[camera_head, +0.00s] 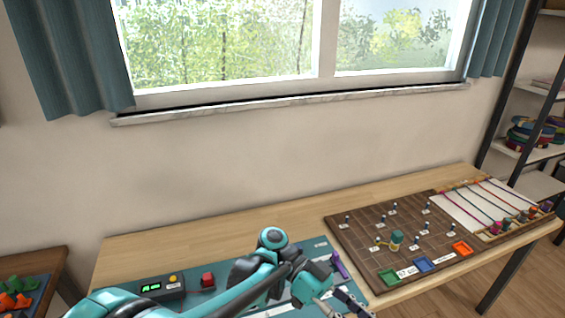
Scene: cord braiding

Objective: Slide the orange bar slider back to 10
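I cannot make out the orange bar slider or its scale in the head view; it may be behind my arm or below the frame. My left arm comes in from the left, low across the teal mat (318,246). My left gripper (345,302) is at the bottom edge, over the mat's right part. Its fingers are small and partly cut off, so I cannot tell whether they are open or hold anything. My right gripper is not in view.
A purple piece (340,265) lies beside my gripper. A brown pegged board (365,228) with green, blue and orange squares fills the table's right side. Clear wood runs along the wall.

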